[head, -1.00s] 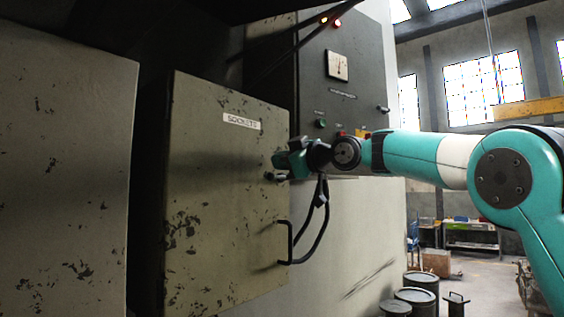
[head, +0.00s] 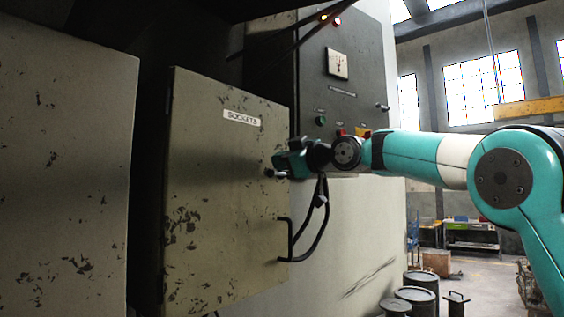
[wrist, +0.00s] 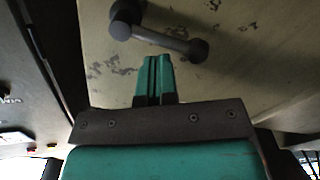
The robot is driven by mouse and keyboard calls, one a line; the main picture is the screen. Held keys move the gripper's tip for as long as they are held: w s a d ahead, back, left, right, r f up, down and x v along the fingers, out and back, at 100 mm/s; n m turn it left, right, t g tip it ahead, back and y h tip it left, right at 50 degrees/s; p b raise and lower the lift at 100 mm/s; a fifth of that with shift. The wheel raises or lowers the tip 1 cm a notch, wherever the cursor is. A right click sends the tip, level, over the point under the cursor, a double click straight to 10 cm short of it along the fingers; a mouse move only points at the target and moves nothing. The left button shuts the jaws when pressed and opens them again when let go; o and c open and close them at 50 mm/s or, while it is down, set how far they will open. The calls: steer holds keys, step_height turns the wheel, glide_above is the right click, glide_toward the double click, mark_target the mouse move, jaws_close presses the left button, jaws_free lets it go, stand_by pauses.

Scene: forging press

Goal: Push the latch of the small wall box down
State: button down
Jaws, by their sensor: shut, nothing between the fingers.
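The small wall box (head: 215,200) is a worn, chipped beige cabinet labelled "SOCKETS", left of centre in the head view. Its latch is a dark grey lever (wrist: 162,38) with a round knob at each end, lying slanted across the door face in the wrist view. In the head view only a small part of the latch (head: 270,174) shows beside the gripper. My gripper (wrist: 155,62) is shut and empty. Its green fingertips are right by the lever's middle in the wrist view; I cannot tell whether they touch. In the head view my gripper (head: 280,166) is at the door's right edge.
A dark bent handle (head: 285,240) sticks out of the door below the latch. A larger beige cabinet (head: 65,170) stands at the left. A dark control panel (head: 340,90) with a gauge is behind. Black drums (head: 420,290) stand on the floor at right.

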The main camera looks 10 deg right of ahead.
steer(key=shift+w+d+f+b, duration=0.1)
steer(key=shift+d+f+b, duration=0.1)
steer(key=shift+f+b, duration=1.1)
stand_by(1.5)
steer(key=shift+w+d+f+b, duration=0.3)
steer(key=shift+d+f+b, duration=0.1)
steer(key=shift+f, duration=0.25)
stand_by(0.8)
steer(key=shift+f, duration=0.1)
steer(key=shift+s+d+f+b, duration=0.15)
steer(key=shift+d+f+b, duration=0.25)
steer(key=shift+b, duration=0.2)
steer(key=b+v, duration=0.4)
steer(key=v, duration=0.3)
steer(key=shift+s+d+r, duration=0.2)
steer(key=shift+s, duration=0.1)
